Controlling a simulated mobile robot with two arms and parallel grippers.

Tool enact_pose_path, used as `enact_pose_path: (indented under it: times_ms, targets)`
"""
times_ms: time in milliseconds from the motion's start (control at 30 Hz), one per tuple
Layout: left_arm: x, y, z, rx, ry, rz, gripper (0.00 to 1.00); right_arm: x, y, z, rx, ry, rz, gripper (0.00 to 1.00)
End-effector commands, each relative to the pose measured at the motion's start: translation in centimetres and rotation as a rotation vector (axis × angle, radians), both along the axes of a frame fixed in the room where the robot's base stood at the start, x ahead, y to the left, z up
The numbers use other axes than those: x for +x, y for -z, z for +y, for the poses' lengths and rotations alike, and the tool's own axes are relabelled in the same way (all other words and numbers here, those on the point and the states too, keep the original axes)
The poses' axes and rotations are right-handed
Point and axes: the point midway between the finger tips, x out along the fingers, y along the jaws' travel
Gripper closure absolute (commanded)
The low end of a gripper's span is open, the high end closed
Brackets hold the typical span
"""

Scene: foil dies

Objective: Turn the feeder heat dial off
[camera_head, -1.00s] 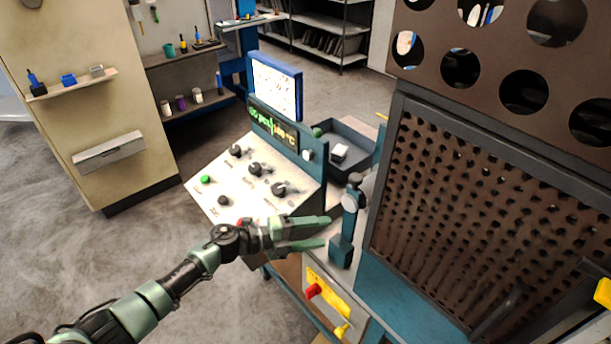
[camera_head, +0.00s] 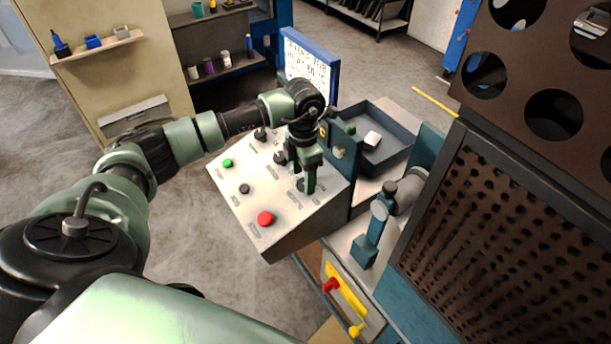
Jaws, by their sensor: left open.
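A sloped white control panel (camera_head: 240,210) carries a row of black dials. One dial (camera_head: 261,134) is at the far end and a middle dial (camera_head: 280,157) is beside my wrist. The nearest dial (camera_head: 299,185) is largely hidden behind my fingers. The labels are too small to read, so I cannot tell which is the feeder heat dial. My left gripper (camera_head: 307,181) is open and points down at the nearest dial; I cannot tell whether it touches it. My right gripper is not in view.
A red button (camera_head: 265,218), a green button (camera_head: 228,163) and a small black knob (camera_head: 244,189) are on the panel. A blue-framed sign (camera_head: 312,68) stands behind. A dark tray (camera_head: 384,150) and a perforated brown guard (camera_head: 470,235) are to the right.

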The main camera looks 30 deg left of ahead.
Motion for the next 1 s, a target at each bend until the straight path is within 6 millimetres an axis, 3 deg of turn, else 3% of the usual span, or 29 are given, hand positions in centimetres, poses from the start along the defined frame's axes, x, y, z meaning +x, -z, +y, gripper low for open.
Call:
enact_pose_path:
  times_ms: [200, 467, 500, 567, 700, 1000]
  targets:
    - [0.0, 2.0, -0.1, -0.002, 0.001, 0.000, 0.41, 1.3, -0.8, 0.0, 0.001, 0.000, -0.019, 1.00]
    - [0.0, 2.3, -0.1, -0.003, 0.001, -0.001, 0.41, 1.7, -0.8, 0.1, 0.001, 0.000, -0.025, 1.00]
    - [0.0, 2.3, -0.1, -0.003, 0.001, -0.001, 0.44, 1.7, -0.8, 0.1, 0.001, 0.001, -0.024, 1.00]
    - [0.0, 2.3, -0.1, -0.003, 0.001, -0.001, 0.61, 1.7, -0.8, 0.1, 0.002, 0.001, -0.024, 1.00]
    - [0.0, 2.3, -0.1, -0.003, 0.001, -0.001, 1.00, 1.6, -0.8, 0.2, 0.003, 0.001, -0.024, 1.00]
    - [0.1, 2.4, 0.0, -0.012, -0.032, 0.003, 1.00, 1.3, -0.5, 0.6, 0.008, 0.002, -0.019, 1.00]
